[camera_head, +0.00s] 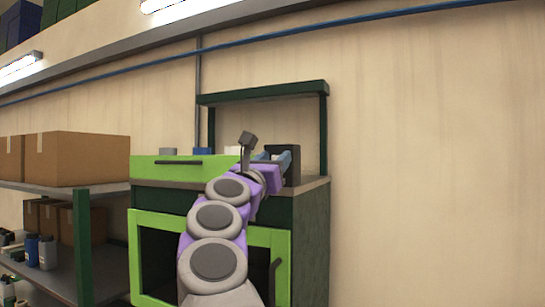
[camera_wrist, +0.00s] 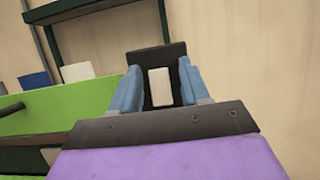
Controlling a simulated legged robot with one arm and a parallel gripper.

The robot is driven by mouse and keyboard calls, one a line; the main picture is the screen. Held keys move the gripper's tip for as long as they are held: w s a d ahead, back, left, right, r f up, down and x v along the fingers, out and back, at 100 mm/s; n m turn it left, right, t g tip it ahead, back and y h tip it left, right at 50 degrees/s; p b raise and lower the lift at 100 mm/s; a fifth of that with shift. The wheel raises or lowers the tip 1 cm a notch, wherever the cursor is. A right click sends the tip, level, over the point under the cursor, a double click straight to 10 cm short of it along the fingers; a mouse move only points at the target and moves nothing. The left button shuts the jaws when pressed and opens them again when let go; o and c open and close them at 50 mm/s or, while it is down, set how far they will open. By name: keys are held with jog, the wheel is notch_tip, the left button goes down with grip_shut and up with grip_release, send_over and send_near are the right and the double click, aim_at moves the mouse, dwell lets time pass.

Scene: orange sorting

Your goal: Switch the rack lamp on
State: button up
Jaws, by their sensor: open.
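A dark upright box (camera_head: 291,166) stands at the right end of a green bench top. In the wrist view this dark box (camera_wrist: 160,55) carries a pale rectangular piece (camera_wrist: 160,87) that looks like a rocker switch. My gripper (camera_head: 273,156) is at the box in the head view. In the wrist view its two blue fingers (camera_wrist: 159,72) are apart, one on each side of the pale piece, with nothing held. I cannot tell whether the fingers touch the box, or which way the switch is set. No lamp is clearly marked as the rack lamp.
The green bench (camera_head: 155,170) has a dark green overhead shelf (camera_head: 265,94) on posts. Small blue (camera_head: 202,152) and grey blocks stand on its left part. Cardboard boxes (camera_head: 85,158) sit on a rack at left. Lit strip lights (camera_head: 20,66) hang above. The wall at right is bare.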

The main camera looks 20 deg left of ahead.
jog(key=shift+a+f, duration=0.15)
jog(key=shift+a, duration=0.7)
jog(key=shift+d+r, duration=0.2)
jog(key=shift+d, duration=0.75)
jog(key=c, duration=0.5)
jog(key=shift+a+f, duration=0.1)
jog(key=shift+a, duration=0.25)
grip_shut()
jog(key=shift+f, duration=0.2)
jog(key=shift+o, duration=0.8)
grip_release()
jog(key=o, duration=0.3)
jog(key=shift+a+r, duration=0.15)
jog(key=shift+a, duration=0.05)
jog(key=shift+o, duration=0.2)
jog(key=shift+s+d, duration=0.1)
